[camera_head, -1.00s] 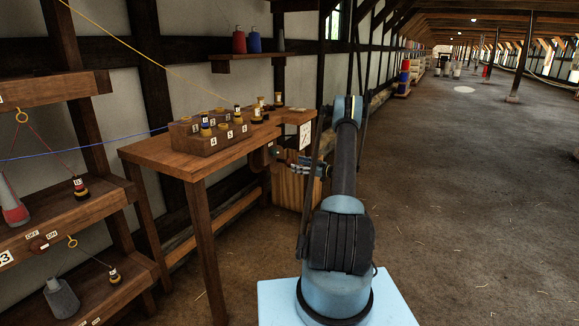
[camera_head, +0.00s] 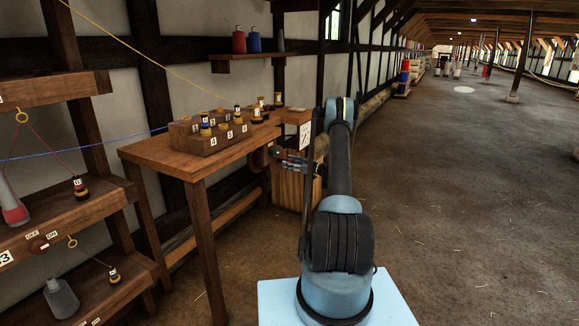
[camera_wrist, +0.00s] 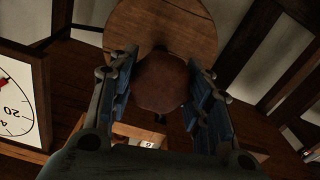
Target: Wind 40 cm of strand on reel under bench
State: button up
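In the wrist view, a round reddish-brown knob (camera_wrist: 161,82) sits in front of a larger wooden disc (camera_wrist: 188,22), which looks like part of the reel. My gripper (camera_wrist: 162,90) has one blue-padded finger on each side of the knob, very near its edges. I cannot tell whether the pads press on it. In the head view my gripper (camera_head: 290,162) is below the bench's right end, beside the reel (camera_head: 259,158), which is dark and partly hidden. A white dial (camera_head: 305,135) hangs at the bench end; in the wrist view the dial (camera_wrist: 16,105) shows a red pointer.
The wooden bench (camera_head: 155,153) carries numbered blocks (camera_head: 210,142) with several small spools. A wooden crate (camera_head: 288,187) stands below its right end. A rack (camera_head: 70,215) with strands is at left. Blue and yellow strands run toward the bench. The floor at right is clear.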

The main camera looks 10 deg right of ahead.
jog(key=shift+w+a, duration=0.1)
jog(key=shift+a, duration=0.05)
jog(key=shift+d, duration=0.2)
jog(key=shift+m, duration=0.4)
